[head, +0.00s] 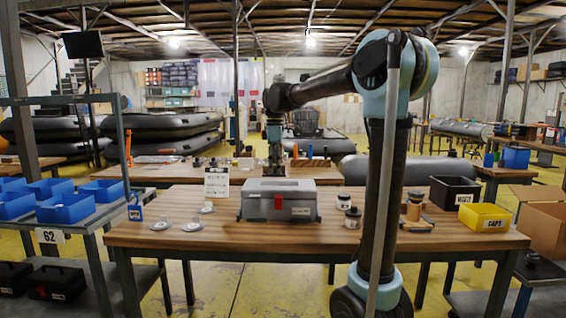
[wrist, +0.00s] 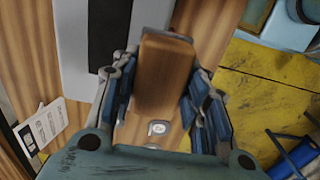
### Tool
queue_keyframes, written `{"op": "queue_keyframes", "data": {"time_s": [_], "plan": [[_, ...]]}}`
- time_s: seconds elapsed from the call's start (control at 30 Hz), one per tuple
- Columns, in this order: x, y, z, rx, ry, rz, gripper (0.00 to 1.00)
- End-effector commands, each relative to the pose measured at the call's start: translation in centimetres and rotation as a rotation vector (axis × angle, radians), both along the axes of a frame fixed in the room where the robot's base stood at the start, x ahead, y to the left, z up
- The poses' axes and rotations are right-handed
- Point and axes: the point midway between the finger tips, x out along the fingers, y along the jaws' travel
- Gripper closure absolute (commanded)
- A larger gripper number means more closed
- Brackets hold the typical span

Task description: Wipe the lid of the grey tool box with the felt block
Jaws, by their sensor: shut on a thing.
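The grey tool box (head: 262,207) stands shut on the wooden table, with a pale grey lid, a red latch and a label on its front. In the wrist view a grey surface with a dark strip, seemingly its lid (wrist: 72,45), lies left of my fingers. My gripper (head: 275,166) points down at the lid's back edge in the head view. It is shut on the felt block (wrist: 165,75), which shows a brown, wood-grained face between the blue finger pads. The block's underside is hidden, so I cannot tell whether it touches the lid.
A sign (head: 217,183) and several metal discs stand left of the box. Jars (head: 352,217), a black bin (head: 454,192) and a yellow bin (head: 485,217) are to the right. My arm crosses the table's right half. Bare wood lies in front of the box.

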Motion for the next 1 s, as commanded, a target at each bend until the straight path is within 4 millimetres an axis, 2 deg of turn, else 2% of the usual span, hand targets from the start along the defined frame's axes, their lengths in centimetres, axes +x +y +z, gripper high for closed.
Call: {"op": "queue_keyframes", "data": {"time_s": [0.3, 1.0], "plan": [[0.1, -0.2, 2.3, 0.0, 0.0, -0.003, 0.78], [0.1, -0.4, 2.3, 0.0, 0.0, -0.005, 0.78]]}}
